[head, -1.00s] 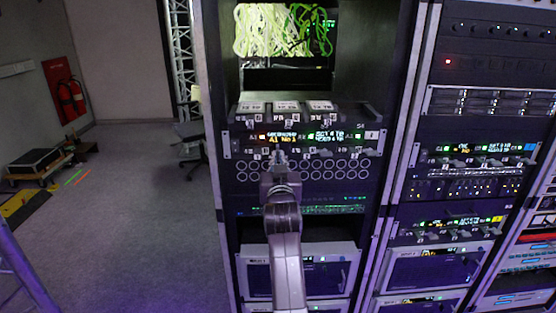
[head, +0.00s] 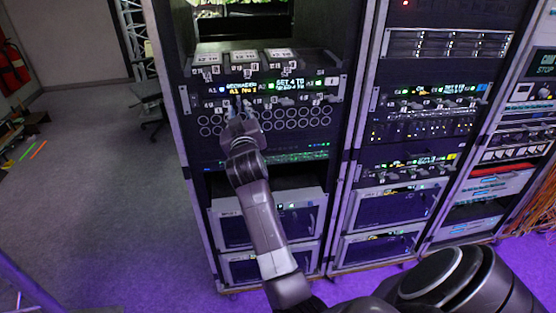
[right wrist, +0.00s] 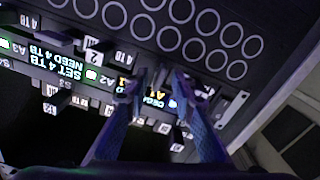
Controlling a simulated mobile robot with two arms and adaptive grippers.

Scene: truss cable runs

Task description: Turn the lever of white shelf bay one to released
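The shelf panel with the white end tag (head: 331,81) spans the left rack, with lit displays and a row of small levers below them. My right gripper (head: 236,112) is at this panel, under the left display reading A1. In the right wrist view, which shows the panel upside down, its two fingers (right wrist: 163,92) are apart. They straddle the area by the A1 display (right wrist: 154,94). A small dark lever part (right wrist: 160,78) seems to lie between the fingertips; its contact and angle are unclear. My left gripper is out of view.
Round ports (head: 300,118) sit just below the lever row. Three labelled boxes (head: 245,57) stand above the panel. A neighbouring rack (head: 425,100) with similar panels is to the right. Open floor (head: 90,190) lies to the left.

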